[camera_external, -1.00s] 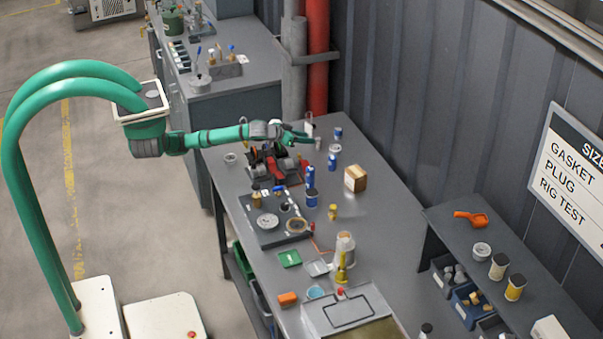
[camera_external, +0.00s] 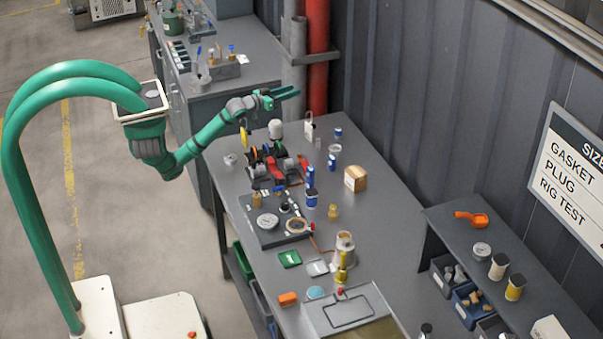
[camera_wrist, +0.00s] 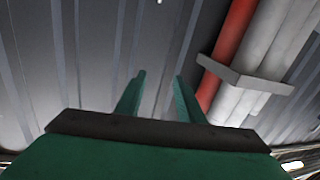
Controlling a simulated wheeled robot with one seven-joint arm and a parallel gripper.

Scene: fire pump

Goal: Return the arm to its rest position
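My green arm reaches out from its mount at the left of the external view. Its end is raised above the far end of the grey workbench (camera_external: 385,215). My gripper (camera_external: 294,91) points right, towards the pipes and the wall. In the wrist view my gripper (camera_wrist: 158,95) shows two green fingers standing apart, with nothing between them. The ribbed grey wall (camera_wrist: 100,50) fills most of the wrist view behind the fingers.
A red pipe (camera_external: 317,55) and a grey pipe (camera_external: 293,75) stand close to the gripper. Below the arm are a red-and-black device (camera_external: 277,165), a white-topped item (camera_external: 275,129) and a yellow item (camera_external: 244,137).

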